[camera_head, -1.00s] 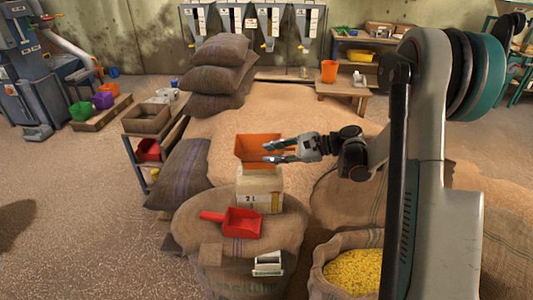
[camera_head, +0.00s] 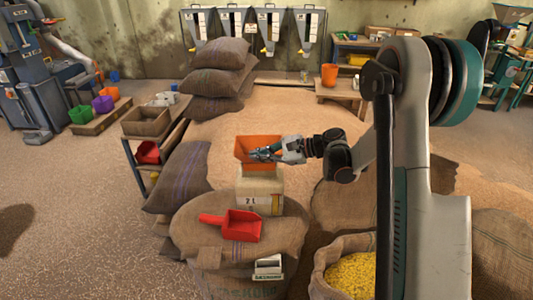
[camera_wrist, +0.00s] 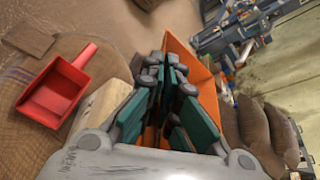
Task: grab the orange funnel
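The orange funnel (camera_head: 243,146), wide and square-mouthed, sits on top of a pale box marked in litres (camera_head: 262,190) in the middle of the head view. In the wrist view the funnel (camera_wrist: 203,82) lies behind and between the fingers, partly hidden by them. My gripper (camera_head: 262,153) reaches in from the right at the funnel, its fingers drawn close together. In the wrist view my gripper (camera_wrist: 172,85) has its teal finger pads on either side of an orange wall, with the tips nearly meeting; it looks shut on the funnel.
A red scoop (camera_head: 241,226) lies on the sack in front of the box. A sack of yellow grain (camera_head: 350,272) stands at the front right. A shelf (camera_head: 146,124) and stacked sacks (camera_head: 217,80) stand to the left. An orange bucket (camera_head: 329,73) is on a bench behind.

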